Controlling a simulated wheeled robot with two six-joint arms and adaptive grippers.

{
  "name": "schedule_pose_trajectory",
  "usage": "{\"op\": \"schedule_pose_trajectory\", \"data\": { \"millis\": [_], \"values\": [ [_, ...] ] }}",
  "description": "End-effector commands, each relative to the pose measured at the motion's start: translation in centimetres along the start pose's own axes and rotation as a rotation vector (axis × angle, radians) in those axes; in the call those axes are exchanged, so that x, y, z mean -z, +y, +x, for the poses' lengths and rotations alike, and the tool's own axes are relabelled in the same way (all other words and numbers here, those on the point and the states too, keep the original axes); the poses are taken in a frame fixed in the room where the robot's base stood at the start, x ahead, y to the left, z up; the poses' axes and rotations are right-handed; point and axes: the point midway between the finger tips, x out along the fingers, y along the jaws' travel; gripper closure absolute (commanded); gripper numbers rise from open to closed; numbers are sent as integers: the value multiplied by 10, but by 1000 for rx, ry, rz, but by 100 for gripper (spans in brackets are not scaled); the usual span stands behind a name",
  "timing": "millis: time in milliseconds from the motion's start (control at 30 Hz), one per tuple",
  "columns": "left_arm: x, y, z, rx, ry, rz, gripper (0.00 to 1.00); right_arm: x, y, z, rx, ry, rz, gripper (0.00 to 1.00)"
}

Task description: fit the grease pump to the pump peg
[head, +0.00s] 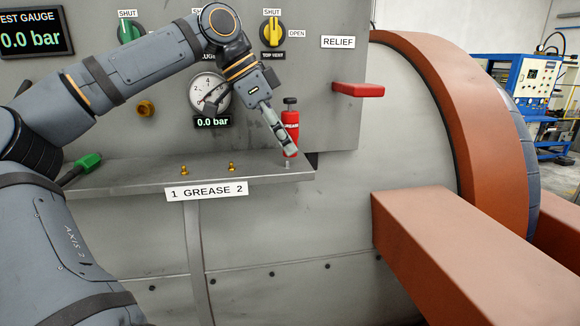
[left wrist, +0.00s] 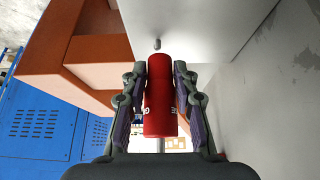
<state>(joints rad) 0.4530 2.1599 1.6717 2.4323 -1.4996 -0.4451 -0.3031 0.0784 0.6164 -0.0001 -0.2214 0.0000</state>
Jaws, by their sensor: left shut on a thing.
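The grease pump (head: 292,123) is a red cylinder with a black knob on top. It stands about upright over the right end of the grey shelf. My left gripper (head: 287,143) is shut on its body; the left wrist view shows the red pump (left wrist: 159,100) between both fingers (left wrist: 160,95). A short grey pin (head: 287,164), which looks like the pump peg, shows just below the pump. It also shows beyond the pump's end in the left wrist view (left wrist: 157,44). I cannot tell whether pump and pin touch. My right gripper is out of view.
The shelf (head: 130,176) carries two brass grease fittings (head: 231,167) and a green-handled lever (head: 88,161). Behind are a gauge (head: 209,92), a yellow valve handle (head: 272,32) and a red relief handle (head: 358,90). A brown beam (head: 450,240) juts out at right.

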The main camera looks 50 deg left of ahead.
Motion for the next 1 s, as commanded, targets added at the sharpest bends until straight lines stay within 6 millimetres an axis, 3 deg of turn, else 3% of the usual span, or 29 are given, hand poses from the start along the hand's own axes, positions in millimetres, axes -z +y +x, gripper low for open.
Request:
{"op": "schedule_pose_trajectory", "data": {
  "millis": [100,200,533,1000],
  "values": [
    [0,0,0,1,1,0,100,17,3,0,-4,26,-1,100],
    [-1,1,-1,0,1,0,100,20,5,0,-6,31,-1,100],
    [-7,4,-5,4,6,3,100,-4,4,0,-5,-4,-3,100],
    [-6,3,-4,3,4,1,100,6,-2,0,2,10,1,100]
  ]
}}
